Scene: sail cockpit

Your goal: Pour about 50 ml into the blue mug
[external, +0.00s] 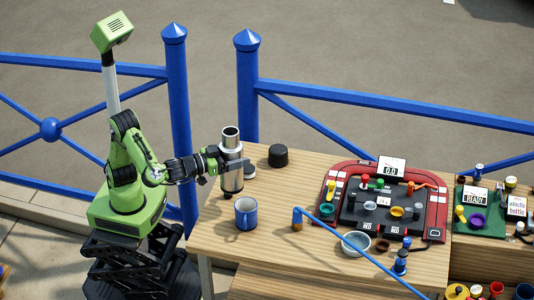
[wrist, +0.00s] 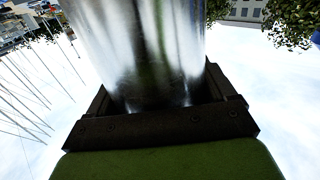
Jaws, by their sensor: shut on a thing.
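The blue mug (external: 246,213) stands upright on the wooden table near its left edge, with its mouth facing up. My gripper (external: 233,165) is shut on a silver metal flask (external: 231,178), which is upright with its top open. The flask is above and slightly left of the mug in the external view. I cannot tell for sure whether its base is off the table. In the wrist view the flask (wrist: 145,45) fills the upper middle, between my gripper's jaws (wrist: 160,105). What is inside the flask and the mug is too small to tell.
A black cap (external: 278,155) stands on the table behind the mug. A red and black tray (external: 437,215) with small coloured items and a display reading 0.0 lies right. A blue railing (external: 390,101) runs behind.

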